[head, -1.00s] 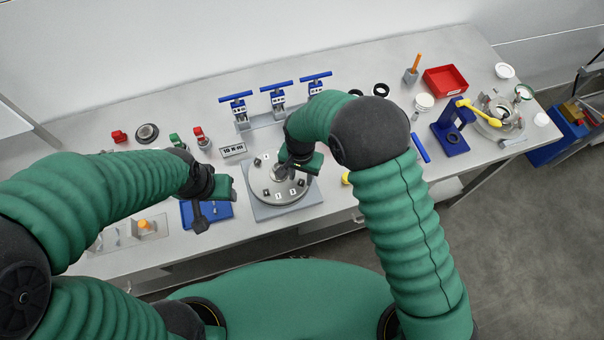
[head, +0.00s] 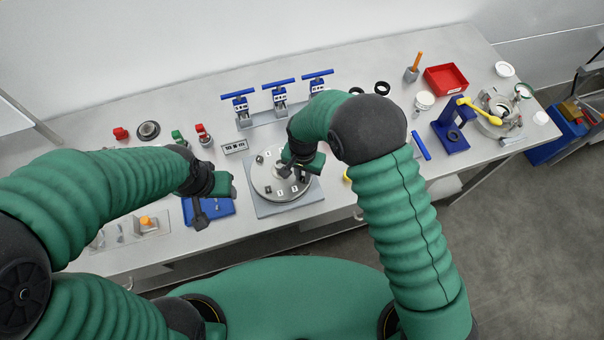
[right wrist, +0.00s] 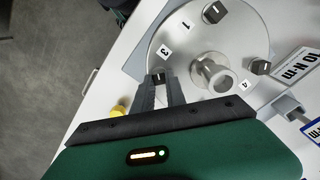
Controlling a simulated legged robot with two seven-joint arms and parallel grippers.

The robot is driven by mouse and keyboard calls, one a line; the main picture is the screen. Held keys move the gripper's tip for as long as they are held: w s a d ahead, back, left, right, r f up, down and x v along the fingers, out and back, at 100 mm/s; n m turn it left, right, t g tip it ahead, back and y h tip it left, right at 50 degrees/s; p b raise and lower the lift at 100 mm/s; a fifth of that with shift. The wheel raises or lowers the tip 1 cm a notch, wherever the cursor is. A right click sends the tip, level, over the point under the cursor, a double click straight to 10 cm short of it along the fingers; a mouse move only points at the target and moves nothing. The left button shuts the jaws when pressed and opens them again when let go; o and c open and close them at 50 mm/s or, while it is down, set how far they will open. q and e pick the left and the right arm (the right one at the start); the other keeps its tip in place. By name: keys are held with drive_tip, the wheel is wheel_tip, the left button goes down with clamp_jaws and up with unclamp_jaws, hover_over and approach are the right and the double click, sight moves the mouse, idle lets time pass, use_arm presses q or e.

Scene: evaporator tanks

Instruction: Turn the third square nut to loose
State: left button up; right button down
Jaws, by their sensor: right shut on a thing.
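A round metal plate (head: 262,184) with dark square nuts and small number labels lies on a square grey base (head: 256,208). In the right wrist view, the plate (right wrist: 199,42) has a central hollow post (right wrist: 216,76). My right gripper (right wrist: 160,84) is shut on the dark square nut (right wrist: 158,76) beside the label that looks like 3 (right wrist: 163,52). Other nuts sit at the plate's top (right wrist: 214,12) and near label 4 (right wrist: 260,66). In the head view, my right gripper (head: 286,171) partly hides the plate. My left gripper (head: 199,214) hangs over a blue tray; its jaw opening is unclear.
A "10 N·m" sign (head: 235,147) stands behind the plate. Blue-handled clamps (head: 280,95) stand further back. The blue tray (head: 222,208) is left of the plate. A red bin (head: 446,79) and a blue stand (head: 452,138) are at the right.

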drive_tip(key=shift+s+f+n, duration=0.1)
drive_tip(key=shift+n, duration=0.2)
drive_tip(key=shift+a+n+b, duration=0.15)
drive_tip(key=shift+n+b, duration=0.3)
drive_tip(key=shift+n, duration=0.45)
drive_tip(key=n, duration=0.2)
drive_tip(key=shift+n+b, duration=0.35)
drive_tip(key=shift+n, duration=0.05)
use_arm(q)
drive_tip(key=shift+d+f, duration=0.15)
drive_tip(key=shift+f, duration=0.8)
use_arm(e)
drive_tip(key=shift+s+n, duration=0.1)
drive_tip(key=shift+n, duration=0.7)
drive_tip(key=c, duration=1.4)
unclamp_jaws()
use_arm(q)
drive_tip(key=shift+s, duration=0.15)
use_arm(e)
drive_tip(key=shift+o, duration=0.2)
